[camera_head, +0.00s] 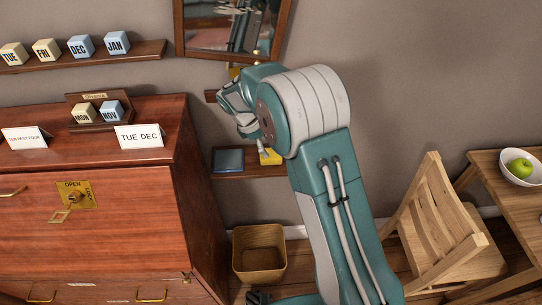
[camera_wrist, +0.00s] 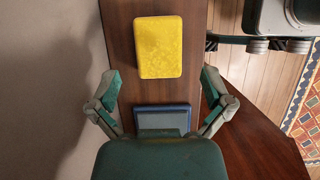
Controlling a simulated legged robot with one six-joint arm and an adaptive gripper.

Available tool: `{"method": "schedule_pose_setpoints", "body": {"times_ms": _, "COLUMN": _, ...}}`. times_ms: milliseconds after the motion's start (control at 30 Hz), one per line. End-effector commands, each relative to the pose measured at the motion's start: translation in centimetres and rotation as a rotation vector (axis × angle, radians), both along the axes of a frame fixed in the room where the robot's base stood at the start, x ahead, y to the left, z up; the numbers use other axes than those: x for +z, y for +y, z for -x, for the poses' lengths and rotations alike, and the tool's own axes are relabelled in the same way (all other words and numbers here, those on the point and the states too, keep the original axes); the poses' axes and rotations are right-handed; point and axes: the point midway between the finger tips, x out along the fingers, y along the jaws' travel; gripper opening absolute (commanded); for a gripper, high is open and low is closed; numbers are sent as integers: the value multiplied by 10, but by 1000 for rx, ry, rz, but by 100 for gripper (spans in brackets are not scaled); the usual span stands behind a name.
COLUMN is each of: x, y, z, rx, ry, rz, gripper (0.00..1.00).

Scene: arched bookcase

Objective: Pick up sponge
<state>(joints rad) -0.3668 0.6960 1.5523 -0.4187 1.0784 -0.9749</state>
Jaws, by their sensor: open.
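The yellow sponge (camera_wrist: 159,46) lies flat on a narrow brown wooden shelf (camera_wrist: 118,40) in the wrist view. In the head view the sponge (camera_head: 270,157) shows only in part beside my arm, on the lower wall shelf. My gripper (camera_wrist: 160,82) is open in the wrist view, with one finger on each side and nothing between them. The sponge lies just beyond the fingertips, roughly centred between them. In the head view my gripper (camera_head: 236,106) is above that shelf, partly hidden by my wrist.
A dark blue-framed flat object (camera_wrist: 162,117) lies on the shelf below the sponge in the wrist view; the head view also shows it (camera_head: 228,160). A red-brown cabinet (camera_head: 90,200) stands at left. A wicker bin (camera_head: 259,253) stands below, and a wooden chair (camera_head: 440,235) at right.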

Motion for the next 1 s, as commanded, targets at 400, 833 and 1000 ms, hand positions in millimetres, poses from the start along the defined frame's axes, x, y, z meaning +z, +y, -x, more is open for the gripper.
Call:
{"method": "schedule_pose_setpoints", "body": {"times_ms": 400, "x": -47, "y": -24, "z": -2, "rx": -1, "ry": 0, "rz": -1, "gripper": 100}}
{"method": "schedule_pose_setpoints", "body": {"times_ms": 833, "x": -47, "y": -24, "z": -2, "rx": -1, "ry": -2, "rz": -1, "gripper": 49}}
{"method": "schedule_pose_setpoints", "body": {"times_ms": 1000, "x": -47, "y": -24, "z": -2, "rx": -2, "ry": -1, "rz": -1, "gripper": 48}}
